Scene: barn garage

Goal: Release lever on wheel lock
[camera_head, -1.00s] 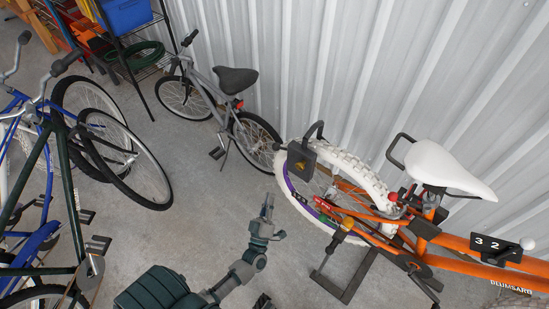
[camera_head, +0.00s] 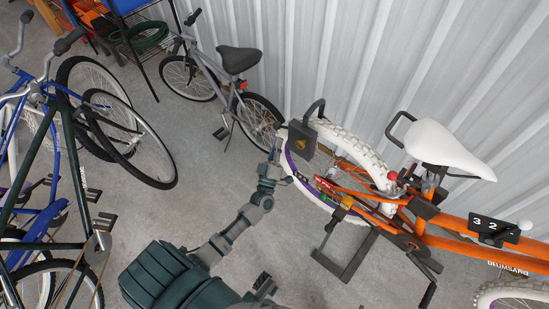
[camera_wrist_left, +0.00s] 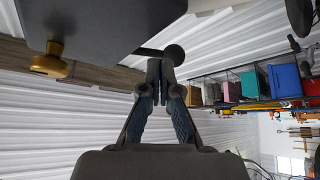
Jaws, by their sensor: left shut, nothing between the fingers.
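The wheel lock is a dark grey box (camera_head: 301,141) with a black shackle, set at the white rear tyre of the orange bike. In the left wrist view the lock body (camera_wrist_left: 100,18) fills the upper left. A black lever with a round ball end (camera_wrist_left: 174,55) sticks out from it, and a brass knob (camera_wrist_left: 48,66) sits below its edge. My left gripper (camera_head: 277,146) is beside the lock's left side. In the left wrist view its fingers (camera_wrist_left: 161,70) are shut and empty, tips right by the lever's ball end; whether they touch cannot be told.
The orange bike (camera_head: 460,240) has a white saddle and stands on a dark stand (camera_head: 345,262). A grey bike (camera_head: 215,80) leans near the corrugated wall (camera_head: 350,60). Blue and green bikes (camera_head: 70,150) crowd the left. Bare concrete floor lies between.

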